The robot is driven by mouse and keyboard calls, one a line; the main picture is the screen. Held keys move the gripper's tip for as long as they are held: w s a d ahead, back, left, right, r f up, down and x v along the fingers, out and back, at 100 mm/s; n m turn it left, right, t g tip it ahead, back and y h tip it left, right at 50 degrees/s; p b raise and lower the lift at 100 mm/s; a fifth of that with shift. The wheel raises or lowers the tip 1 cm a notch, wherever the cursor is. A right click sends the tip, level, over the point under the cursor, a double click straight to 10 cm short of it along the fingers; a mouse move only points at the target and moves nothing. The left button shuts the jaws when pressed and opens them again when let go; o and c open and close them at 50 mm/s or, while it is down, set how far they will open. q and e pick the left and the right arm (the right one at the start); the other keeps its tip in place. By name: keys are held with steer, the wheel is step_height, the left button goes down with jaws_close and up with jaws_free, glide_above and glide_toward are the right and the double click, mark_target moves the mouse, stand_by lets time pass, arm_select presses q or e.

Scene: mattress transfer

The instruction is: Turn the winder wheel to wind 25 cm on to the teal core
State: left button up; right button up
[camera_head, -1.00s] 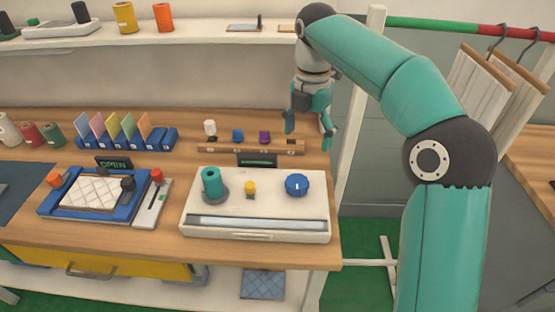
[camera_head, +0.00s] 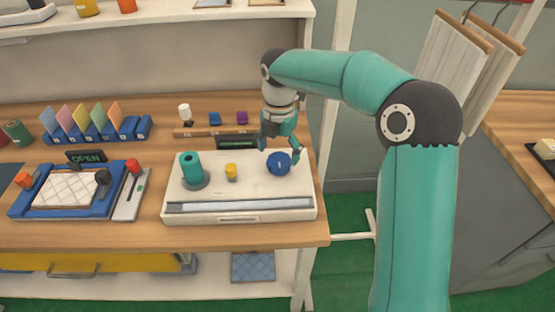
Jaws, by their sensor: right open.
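The winder is a cream box (camera_head: 235,193) on the wooden bench. A teal core (camera_head: 191,168) stands upright at its left side. A small yellow knob (camera_head: 231,171) is in the middle. The blue winder wheel (camera_head: 279,162) is at the right of its top. My right gripper (camera_head: 280,156) is open, fingers pointing down, with one finger on either side of the wheel in the picture. I cannot tell whether the fingers touch it. My left gripper is not in view.
A dark display (camera_head: 237,142) stands behind the winder, before a wooden rack (camera_head: 200,132) with small coloured pieces. A blue press (camera_head: 75,191) with an OPEN sign is at the left. A shelf (camera_head: 150,22) runs above. Hanging boards (camera_head: 465,60) are at the right.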

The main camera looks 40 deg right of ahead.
steer(key=shift+f, duration=1.45)
steer(key=c, duration=1.1)
steer(key=shift+a, duration=0.1)
steer(key=shift+c, duration=0.3)
